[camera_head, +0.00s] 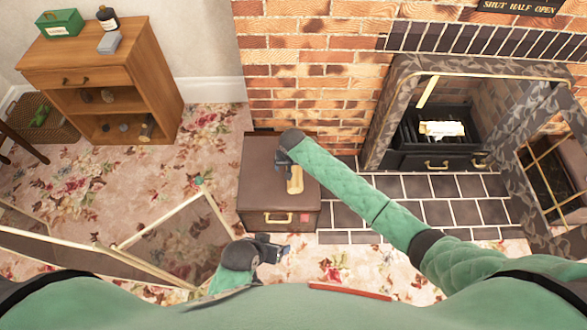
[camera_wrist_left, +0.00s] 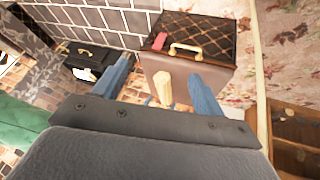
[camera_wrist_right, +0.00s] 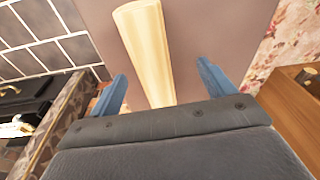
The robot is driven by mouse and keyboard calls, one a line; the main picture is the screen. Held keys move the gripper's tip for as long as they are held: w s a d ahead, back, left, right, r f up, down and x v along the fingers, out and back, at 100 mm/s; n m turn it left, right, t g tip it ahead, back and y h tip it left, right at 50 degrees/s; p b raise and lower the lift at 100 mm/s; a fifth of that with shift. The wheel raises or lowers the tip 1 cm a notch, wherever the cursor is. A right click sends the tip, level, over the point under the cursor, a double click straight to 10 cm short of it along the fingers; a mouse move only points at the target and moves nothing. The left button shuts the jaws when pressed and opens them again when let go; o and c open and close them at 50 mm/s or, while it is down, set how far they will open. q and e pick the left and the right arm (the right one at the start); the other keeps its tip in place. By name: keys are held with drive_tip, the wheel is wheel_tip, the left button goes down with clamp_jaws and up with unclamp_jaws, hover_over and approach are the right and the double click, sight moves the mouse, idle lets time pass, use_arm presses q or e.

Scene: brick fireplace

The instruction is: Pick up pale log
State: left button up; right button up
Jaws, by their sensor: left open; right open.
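The pale log (camera_head: 295,184) lies on the lid of a brown box (camera_head: 258,211), near its right side. My right gripper (camera_head: 284,168) is over the box at the log's far end. In the right wrist view the pale log (camera_wrist_right: 146,40) runs lengthwise between the two open blue fingers (camera_wrist_right: 163,80), with a gap on each side. My left gripper (camera_head: 284,250) is open and empty in front of the box. The left wrist view also shows the pale log (camera_wrist_left: 165,89).
A fireplace grate (camera_head: 432,146) holding a white piece (camera_head: 442,128) is at the right. A folding screen (camera_head: 165,225) stands at the left. A wooden cabinet (camera_head: 90,75) stands behind it. Floral carpet (camera_head: 200,150) is bare between cabinet and box.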

sight(294, 167)
drive_tip(key=shift+w+d+f, duration=0.2)
drive_tip(key=shift+w+d, duration=0.1)
drive_tip(key=shift+w, duration=0.25)
drive_tip(key=shift+w+d+f, duration=0.15)
drive_tip(key=shift+w+d, duration=0.1)
drive_tip(key=shift+w, duration=0.3)
drive_tip(key=shift+w+f+h, duration=0.2)
drive_tip(key=shift+h, duration=0.1)
drive_tip(key=shift+w+d+f, duration=0.1)
drive_tip(key=shift+w+f, duration=0.05)
drive_tip(key=shift+f, duration=0.4)
drive_tip(key=shift+w+f, duration=0.1)
drive_tip(key=shift+f, duration=0.45)
drive_tip(key=shift+w+f, duration=0.3)
drive_tip(key=shift+f, duration=0.5)
drive_tip(key=shift+w+f, duration=0.25)
drive_tip(key=shift+f, duration=0.6)
drive_tip(key=shift+w+f, duration=0.3)
drive_tip(key=shift+f, duration=0.5)
drive_tip(key=c, duration=1.3)
drive_tip(key=shift+r, duration=0.1)
